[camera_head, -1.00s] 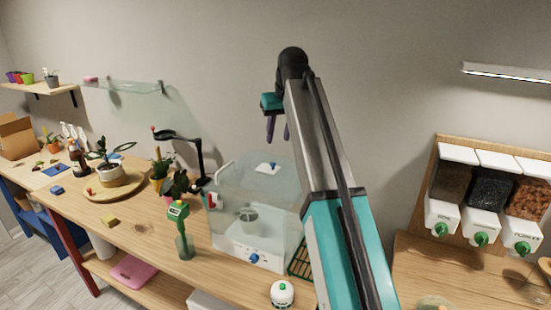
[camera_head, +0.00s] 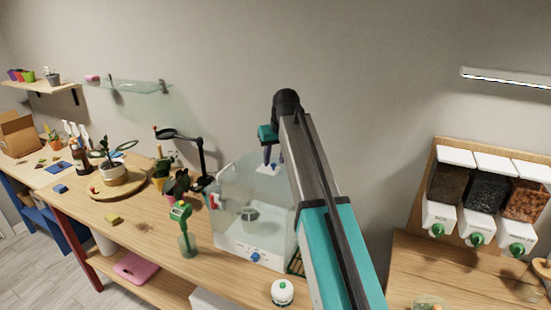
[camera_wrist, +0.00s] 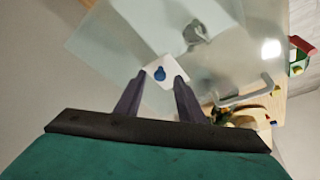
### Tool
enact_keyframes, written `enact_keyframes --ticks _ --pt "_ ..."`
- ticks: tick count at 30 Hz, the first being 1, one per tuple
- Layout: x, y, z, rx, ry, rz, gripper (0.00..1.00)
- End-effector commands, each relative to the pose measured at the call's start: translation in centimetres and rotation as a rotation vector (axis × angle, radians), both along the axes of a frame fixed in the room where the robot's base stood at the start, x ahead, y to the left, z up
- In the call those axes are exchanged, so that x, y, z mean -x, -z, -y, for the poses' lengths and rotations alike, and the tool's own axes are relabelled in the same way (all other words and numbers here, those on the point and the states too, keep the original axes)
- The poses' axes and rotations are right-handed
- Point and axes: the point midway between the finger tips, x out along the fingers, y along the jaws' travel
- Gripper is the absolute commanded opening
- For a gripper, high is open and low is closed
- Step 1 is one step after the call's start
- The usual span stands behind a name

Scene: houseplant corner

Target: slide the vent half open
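The vent (camera_head: 263,170) is a small white plate with a blue knob on the lid of the clear propagator box (camera_head: 228,207). In the wrist view the vent (camera_wrist: 175,64) lies just past my fingertips, and its blue knob (camera_wrist: 159,73) shows between them. My gripper (camera_head: 272,161) is above the lid, pointing down, with its two purple fingers apart. In the wrist view my gripper (camera_wrist: 160,76) is open, one finger on each side of the knob. I cannot tell whether the fingertips are at knob height. My fingers partly cover the vent in the head view.
A black magnifier lamp (camera_head: 200,155) and potted plants stand left of the box. A green meter (camera_head: 181,213) in a glass stands in front, near a white round pot (camera_head: 282,292). The box has a handle (camera_wrist: 247,94) on its side. Dispensers (camera_head: 490,190) hang right.

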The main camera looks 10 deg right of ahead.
Motion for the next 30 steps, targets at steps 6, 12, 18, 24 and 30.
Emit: enact_keyframes --ticks 6,12,18,24,30 --pt "-0.34 0.97 -0.03 0.000 0.000 -0.001 0.35" --pt "-0.40 1.08 0.00 0.000 0.001 -0.001 0.35" --pt "-0.39 1.07 0.04 0.000 0.001 -0.001 0.22" --pt "-0.39 1.04 0.06 0.000 0.001 -0.001 0.00" --pt "-0.15 1.06 0.36 -0.001 0.002 -0.001 0.00"
